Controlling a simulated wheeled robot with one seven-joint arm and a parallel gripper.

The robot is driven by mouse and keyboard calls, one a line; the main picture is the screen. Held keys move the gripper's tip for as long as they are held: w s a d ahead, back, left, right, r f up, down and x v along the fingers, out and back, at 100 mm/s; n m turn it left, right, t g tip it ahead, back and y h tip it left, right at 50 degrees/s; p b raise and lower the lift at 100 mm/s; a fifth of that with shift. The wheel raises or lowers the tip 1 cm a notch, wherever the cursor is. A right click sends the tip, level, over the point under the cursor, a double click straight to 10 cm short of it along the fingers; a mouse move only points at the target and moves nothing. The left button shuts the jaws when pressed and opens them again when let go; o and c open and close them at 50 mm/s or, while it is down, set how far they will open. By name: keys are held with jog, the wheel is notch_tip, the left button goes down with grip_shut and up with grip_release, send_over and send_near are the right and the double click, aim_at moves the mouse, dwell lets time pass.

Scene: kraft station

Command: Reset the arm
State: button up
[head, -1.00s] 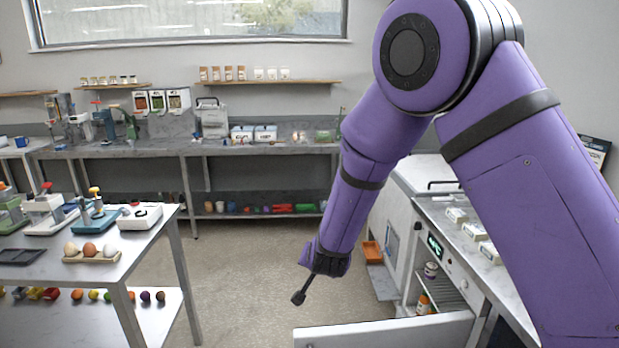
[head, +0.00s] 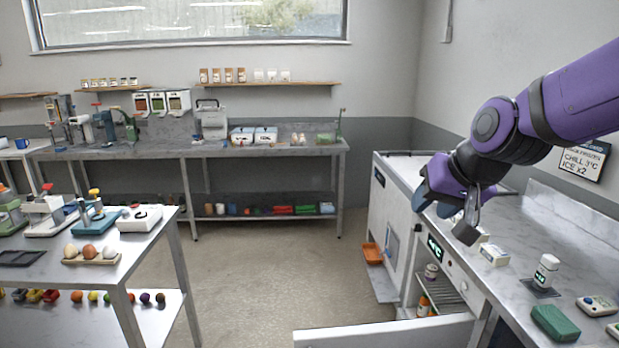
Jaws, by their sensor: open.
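My purple arm comes in from the right edge of the head view. It is bent and raised above the right-hand counter. My gripper (head: 446,222) hangs at its end, in front of the counter's front edge and above the open fridge compartment. It is open and I see nothing held in it.
A white door (head: 390,333) stands open below. Left is a table (head: 60,275) with eggs (head: 89,251). The floor (head: 260,270) between is clear.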

jog(key=s+d+r+h, duration=0.1)
jog(key=s+d, duration=0.2)
jog(key=s, duration=0.3)
jog(key=s+d+r+g, duration=0.1)
jog(key=s+d, duration=0.2)
jog(key=s, duration=0.3)
jog(key=s+d+r+h, duration=0.1)
jog(key=s+d, duration=0.2)
jog(key=s, duration=0.3)
jog(key=shift+s+d+n+h, duration=0.2)
jog(key=shift+s+n+h, duration=0.1)
jog(key=shift+s+n, duration=0.1)
